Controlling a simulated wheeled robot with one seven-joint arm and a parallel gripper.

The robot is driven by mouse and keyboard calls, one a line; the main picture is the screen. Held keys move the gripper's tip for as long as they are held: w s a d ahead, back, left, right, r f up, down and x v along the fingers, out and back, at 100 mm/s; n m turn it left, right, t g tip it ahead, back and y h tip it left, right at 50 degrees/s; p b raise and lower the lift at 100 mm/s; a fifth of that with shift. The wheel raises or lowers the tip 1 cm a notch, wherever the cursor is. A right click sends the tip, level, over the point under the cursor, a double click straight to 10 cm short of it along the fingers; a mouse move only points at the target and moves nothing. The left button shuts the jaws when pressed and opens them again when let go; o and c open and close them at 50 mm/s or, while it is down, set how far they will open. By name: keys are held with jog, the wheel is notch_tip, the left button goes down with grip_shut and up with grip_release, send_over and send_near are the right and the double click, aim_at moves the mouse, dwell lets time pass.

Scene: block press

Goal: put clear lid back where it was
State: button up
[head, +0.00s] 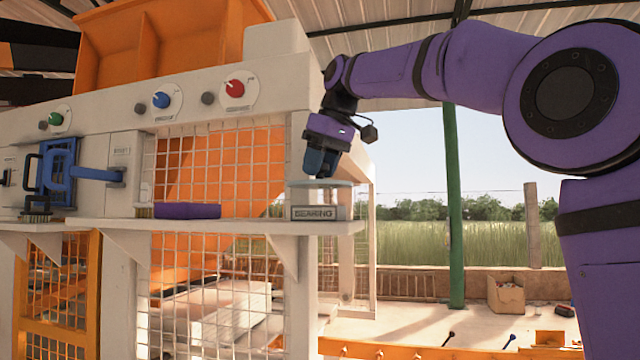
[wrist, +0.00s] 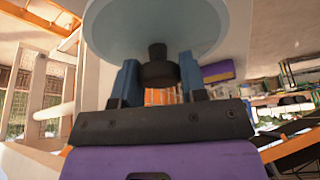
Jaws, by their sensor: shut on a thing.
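The clear lid (wrist: 150,25) is a pale, round, see-through disc with a dark knob (wrist: 157,68). In the wrist view my gripper (wrist: 158,82) has its blue fingers on either side of the knob, shut on it. In the head view my gripper (head: 320,168) points down over the right end of the white shelf, with the lid (head: 320,183) as a thin pale disc under its fingers. Just below is a container labelled BEARING (head: 313,213). I cannot tell whether the lid touches it.
A purple block (head: 187,211) lies on the shelf (head: 240,226) left of the container. A wire mesh guard (head: 215,165) stands behind it. Blue, red and green knobs line the press front above. A blue-handled latch (head: 60,172) is at the left. Open air lies right of the shelf.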

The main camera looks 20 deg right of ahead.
aim_at(323, 174)
jog(key=shift+f, duration=1.75)
jog(key=shift+f, duration=0.15)
jog(key=o, duration=1)
jog(key=v, duration=1.2)
jog(key=shift+d, duration=0.1)
jog(key=s+d+f+m, duration=0.1)
jog(key=s+f+m, duration=0.1)
jog(key=s+f, duration=0.6)
jog(key=s+d+f+m+t+h, duration=0.1)
jog(key=s+f, duration=0.8)
jog(key=f, duration=0.9)
jog(key=s+d+f+m+h, duration=0.1)
jog(key=s+d+f+m, duration=0.1)
jog(key=s+f, duration=0.6)
notch_tip(323, 174, down, 5)
jog(key=shift+s+d+r+m+t, duration=0.1)
jog(key=shift+s+d+m+t, duration=0.15)
jog(key=shift+m, duration=0.35)
